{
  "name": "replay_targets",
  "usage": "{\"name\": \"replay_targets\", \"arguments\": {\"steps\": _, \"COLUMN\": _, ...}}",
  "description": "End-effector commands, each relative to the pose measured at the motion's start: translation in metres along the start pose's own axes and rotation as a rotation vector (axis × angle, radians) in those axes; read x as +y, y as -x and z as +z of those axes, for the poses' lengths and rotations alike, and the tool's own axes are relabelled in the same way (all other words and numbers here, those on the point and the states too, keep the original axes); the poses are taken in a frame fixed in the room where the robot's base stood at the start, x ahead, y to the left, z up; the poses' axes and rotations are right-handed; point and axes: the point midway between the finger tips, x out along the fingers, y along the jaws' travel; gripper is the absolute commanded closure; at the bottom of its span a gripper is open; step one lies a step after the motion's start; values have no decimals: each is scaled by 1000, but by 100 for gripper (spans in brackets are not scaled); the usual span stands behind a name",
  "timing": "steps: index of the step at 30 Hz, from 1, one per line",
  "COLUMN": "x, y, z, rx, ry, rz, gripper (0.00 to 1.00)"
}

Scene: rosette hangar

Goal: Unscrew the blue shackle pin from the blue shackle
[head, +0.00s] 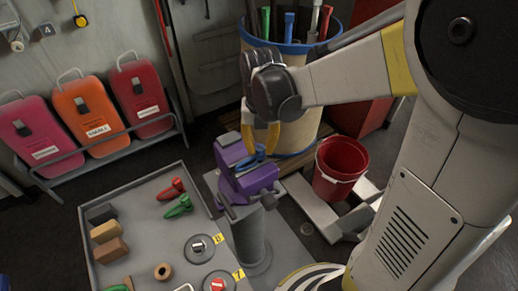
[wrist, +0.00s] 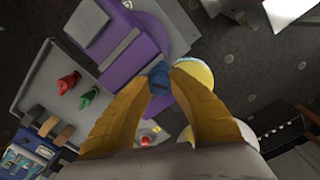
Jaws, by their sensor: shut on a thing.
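The purple vise (head: 262,181) stands on a grey post, and it also shows in the wrist view (wrist: 143,57). The blue shackle (head: 246,161) sits at the vise jaws. My gripper (head: 260,147) reaches down from above with its yellow fingers closed at the shackle. In the wrist view my fingertips (wrist: 160,78) close on a small blue piece (wrist: 158,74), which I take to be the blue shackle pin. The fingers hide most of it, so its thread and how far it sits in the shackle cannot be seen.
A grey tray (head: 150,238) left of the vise holds red (head: 172,189) and green (head: 179,207) shackles, several blocks and round discs. A red bucket (head: 340,168) stands right of the vise. A large blue-rimmed barrel (head: 299,134) with tools stands close behind my gripper.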

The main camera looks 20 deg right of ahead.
Motion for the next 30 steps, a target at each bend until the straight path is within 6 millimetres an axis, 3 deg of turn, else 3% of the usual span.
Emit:
{"name": "replay_targets", "arguments": {"steps": 3, "x": 0, "y": 0, "z": 0, "rx": 0, "ry": 95, "rz": 0, "gripper": 100}}
{"name": "replay_targets", "arguments": {"steps": 9, "x": 0, "y": 0, "z": 0, "rx": 0, "ry": 111, "rz": 0, "gripper": 100}}
{"name": "replay_targets", "arguments": {"steps": 10, "x": 0, "y": 0, "z": 0, "rx": 0, "ry": 110, "rz": 0, "gripper": 74}}
{"name": "replay_targets", "arguments": {"steps": 12, "x": 0, "y": 0, "z": 0, "rx": 0, "ry": 110, "rz": 0, "gripper": 55}}
{"name": "replay_targets", "arguments": {"steps": 23, "x": 0, "y": 3, "z": 0, "rx": 0, "ry": 108, "rz": 0, "gripper": 55}}
{"name": "replay_targets", "arguments": {"steps": 30, "x": 0, "y": 27, "z": 0, "rx": 0, "ry": 108, "rz": 0, "gripper": 55}}
